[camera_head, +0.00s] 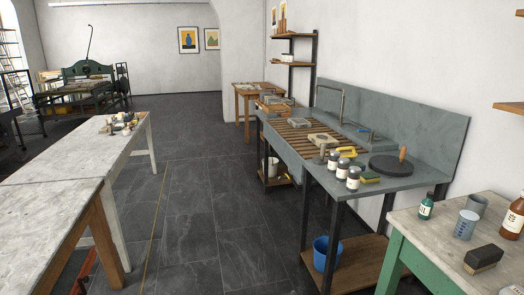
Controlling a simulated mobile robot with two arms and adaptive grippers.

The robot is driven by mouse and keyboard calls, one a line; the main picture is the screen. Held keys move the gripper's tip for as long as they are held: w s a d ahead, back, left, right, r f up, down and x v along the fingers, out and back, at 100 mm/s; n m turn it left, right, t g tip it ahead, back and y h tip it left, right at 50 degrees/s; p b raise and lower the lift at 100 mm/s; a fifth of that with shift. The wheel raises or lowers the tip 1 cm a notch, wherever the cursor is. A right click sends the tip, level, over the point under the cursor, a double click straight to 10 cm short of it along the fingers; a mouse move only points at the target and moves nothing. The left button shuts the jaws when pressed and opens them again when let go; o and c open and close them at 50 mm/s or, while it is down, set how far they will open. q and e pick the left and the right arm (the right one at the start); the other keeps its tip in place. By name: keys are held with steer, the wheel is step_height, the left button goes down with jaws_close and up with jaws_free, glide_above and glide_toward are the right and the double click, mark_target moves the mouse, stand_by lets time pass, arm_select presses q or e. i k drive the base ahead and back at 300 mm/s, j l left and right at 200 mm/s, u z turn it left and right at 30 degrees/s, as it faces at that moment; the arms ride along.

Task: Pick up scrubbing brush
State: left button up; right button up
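A block-shaped brush (483,258) with a dark top and a paler brown lower part lies on the light-topped table with green legs at the bottom right. It looks like a scrubbing brush, but I cannot be sure. A small yellow item (347,152) lies by the slatted sink top, too small to tell what it is. Neither of my grippers shows in the head view.
The green-legged table (400,224) also holds a green bottle (426,207), a grey-blue beaker (465,224) and a brown bottle (513,218). The grey sink bench (400,184) stands behind it. The dark tiled aisle (215,215) is clear. A long pale table (60,170) lines the left.

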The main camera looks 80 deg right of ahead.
mark_target(349, 155)
steer(key=z, duration=3.4)
steer(key=i+z, duration=0.15)
steer(key=z, duration=0.4)
